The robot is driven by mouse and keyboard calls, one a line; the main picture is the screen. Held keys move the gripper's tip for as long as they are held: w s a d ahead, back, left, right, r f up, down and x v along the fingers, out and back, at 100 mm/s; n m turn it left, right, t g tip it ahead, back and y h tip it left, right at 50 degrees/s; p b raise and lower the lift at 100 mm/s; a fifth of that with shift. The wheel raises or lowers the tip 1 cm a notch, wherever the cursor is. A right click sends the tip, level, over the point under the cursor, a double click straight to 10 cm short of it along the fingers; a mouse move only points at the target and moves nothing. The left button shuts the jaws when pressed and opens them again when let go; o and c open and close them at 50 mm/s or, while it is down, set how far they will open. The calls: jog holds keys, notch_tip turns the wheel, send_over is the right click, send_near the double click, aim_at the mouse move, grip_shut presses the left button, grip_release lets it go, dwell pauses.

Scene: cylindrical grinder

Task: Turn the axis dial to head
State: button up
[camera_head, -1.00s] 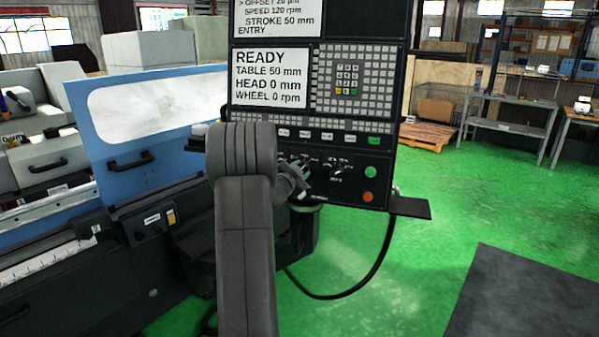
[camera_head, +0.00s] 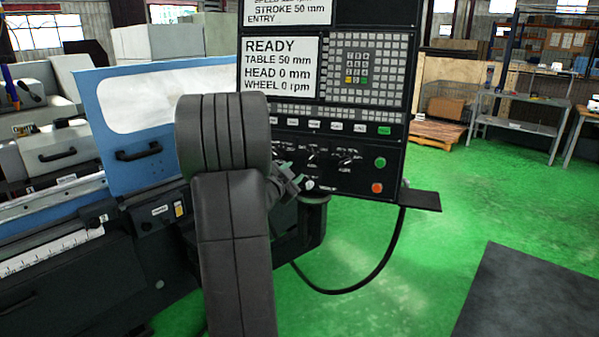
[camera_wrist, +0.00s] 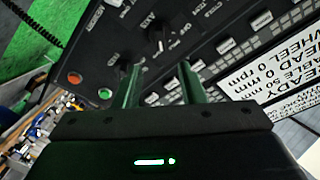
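The control panel (camera_head: 360,120) carries a row of small black dials under its keys. The axis dial (camera_head: 312,153) appears to be the one with the axis label below it; in the wrist view it is a dark knob (camera_wrist: 158,39) with a pale mark. Its exact setting is too small to read. My gripper (camera_head: 297,183) is just left of and below the dial, partly hidden by my arm. In the wrist view its two green fingers (camera_wrist: 160,76) stand apart with nothing between them. The dial lies beyond the fingertips, roughly between their lines, apparently untouched.
Another dial (camera_head: 347,157), a green button (camera_head: 380,162) and a red button (camera_head: 377,188) lie to the right. The display (camera_head: 280,66) reads READY, TABLE 50 mm, HEAD 0 mm, WHEEL 0 rpm. A small shelf (camera_head: 415,201) juts out at lower right. The blue door (camera_head: 125,165) stands left.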

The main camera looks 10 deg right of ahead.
aim_at(309, 159)
jog(key=shift+v, duration=1)
jog(key=p+x, duration=0.3)
jog(key=x, duration=1)
jog(key=shift+w+d, duration=0.2)
jog(key=shift+w, duration=0.15)
jog(key=shift+a+f, duration=0.1)
